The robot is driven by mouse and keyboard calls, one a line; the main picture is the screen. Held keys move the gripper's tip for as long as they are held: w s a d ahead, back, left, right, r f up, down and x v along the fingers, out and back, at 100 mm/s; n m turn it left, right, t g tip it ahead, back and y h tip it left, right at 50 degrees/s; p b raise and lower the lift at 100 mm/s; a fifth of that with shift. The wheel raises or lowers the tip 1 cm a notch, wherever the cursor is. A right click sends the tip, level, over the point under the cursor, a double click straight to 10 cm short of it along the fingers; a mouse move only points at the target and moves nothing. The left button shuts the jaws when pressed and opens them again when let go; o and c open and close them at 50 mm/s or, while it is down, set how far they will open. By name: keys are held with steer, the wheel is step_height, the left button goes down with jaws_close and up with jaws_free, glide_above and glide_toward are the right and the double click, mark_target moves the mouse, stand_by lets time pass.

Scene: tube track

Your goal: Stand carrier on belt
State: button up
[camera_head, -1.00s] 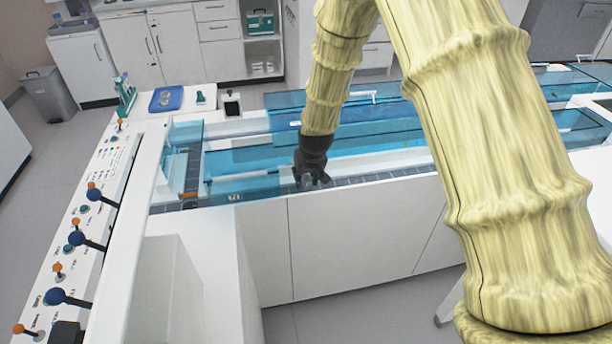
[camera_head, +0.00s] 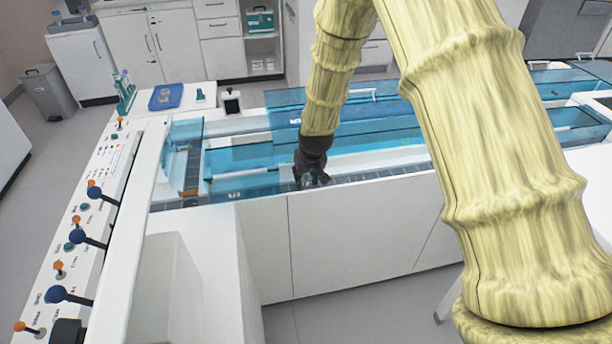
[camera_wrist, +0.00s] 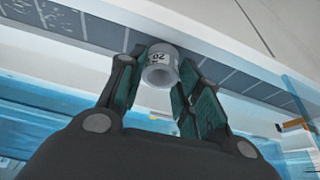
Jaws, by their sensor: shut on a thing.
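The carrier (camera_wrist: 160,68) is a small grey-white ring-shaped puck with dark markings. In the wrist view it is between the two green-padded fingers of my gripper (camera_wrist: 158,82), which is shut on it. The belt (camera_wrist: 225,75) is the dark segmented strip along the inner side of the white front wall. The carrier overlaps the belt's edge in that view; I cannot tell whether it touches. In the head view my gripper (camera_head: 312,180) is low over the near belt (camera_head: 375,175), and the carrier is too small to make out clearly.
Blue transparent covers (camera_head: 250,155) lie behind the belt. The white front panel (camera_head: 350,240) stands on the near side. A control panel with blue and orange levers (camera_head: 88,237) runs along the left. A blue tray (camera_head: 166,97) sits at the back left.

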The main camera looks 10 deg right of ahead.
steer(key=shift+f, duration=0.2)
steer(key=o, duration=0.8)
steer(key=shift+o, duration=0.2)
steer(key=shift+r, duration=0.1)
steer(key=v, duration=1.1)
steer(key=shift+s+r, duration=0.15)
steer(key=shift+r, duration=0.25)
stand_by(0.4)
